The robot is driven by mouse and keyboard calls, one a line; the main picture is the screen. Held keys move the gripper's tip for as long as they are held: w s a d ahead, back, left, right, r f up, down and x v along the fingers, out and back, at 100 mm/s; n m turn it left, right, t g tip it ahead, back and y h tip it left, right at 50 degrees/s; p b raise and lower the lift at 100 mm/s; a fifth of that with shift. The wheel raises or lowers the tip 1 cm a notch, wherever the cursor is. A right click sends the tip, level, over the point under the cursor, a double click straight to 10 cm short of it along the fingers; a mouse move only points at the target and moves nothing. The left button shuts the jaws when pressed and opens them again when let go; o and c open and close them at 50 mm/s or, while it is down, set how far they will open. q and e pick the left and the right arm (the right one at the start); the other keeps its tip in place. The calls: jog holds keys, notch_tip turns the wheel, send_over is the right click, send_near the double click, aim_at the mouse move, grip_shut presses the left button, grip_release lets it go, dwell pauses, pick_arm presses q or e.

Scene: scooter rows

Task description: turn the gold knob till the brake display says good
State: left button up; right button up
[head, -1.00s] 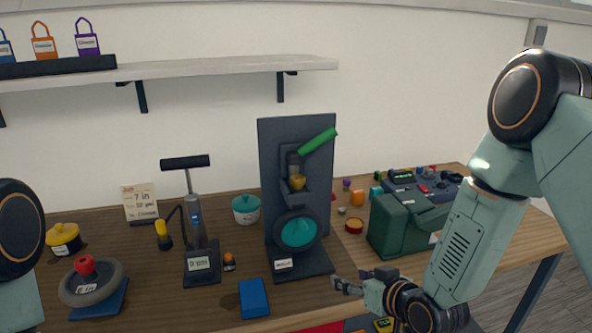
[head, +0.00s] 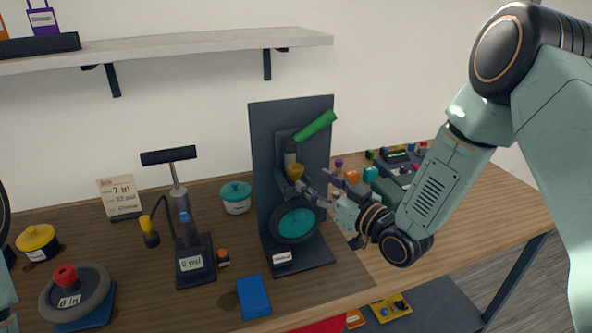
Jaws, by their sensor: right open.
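The gold knob (head: 295,171) sits on a dark upright brake stand (head: 262,140), below a green lever (head: 316,126) and above a wheel with a teal centre (head: 297,223). A small white display or label (head: 282,257) is on the stand's base; its word is too small to read surely. My right gripper (head: 318,189) is open and empty, just right of and slightly below the knob, with its fingers pointing left towards it. I cannot tell whether a fingertip touches the knob. My left gripper is out of view.
A pump with a psi display (head: 191,263), a teal pot (head: 236,198) and a blue block (head: 254,297) stand left of the stand. A small wheel (head: 75,292) and yellow pot (head: 37,242) are farther left. Small coloured items and a green box crowd the right behind my arm.

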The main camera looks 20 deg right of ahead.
aim_at(301, 173)
jog(key=x, duration=0.6)
jog(key=shift+w+a+f+p, duration=0.1)
jog(key=shift+w+a+p, duration=0.15)
jog(key=shift+a+p, duration=0.1)
jog(key=shift+s+d, duration=0.2)
jog(key=shift+d, duration=0.2)
jog(key=shift+s+d+r, duration=0.2)
jog(key=shift+s+r, duration=0.15)
jog(key=shift+s, duration=0.1)
jog(key=shift+c, duration=0.2)
jog(key=shift+w+a+f, duration=0.15)
jog(key=shift+w+a, duration=0.15)
jog(key=shift+a, duration=0.05)
jog(key=shift+c, duration=1.4)
jog(key=shift+w+a+f, duration=0.15)
jog(key=shift+w+f, duration=0.05)
jog(key=shift+w, duration=0.15)
jog(key=c, duration=0.3)
jog(key=shift+s+d, duration=0.15)
jog(key=shift+d, duration=0.15)
jog(key=c, duration=0.3)
jog(key=shift+s+a+r, duration=0.1)
jog(key=shift+r, duration=0.05)
jog(key=shift+c, duration=1.2)
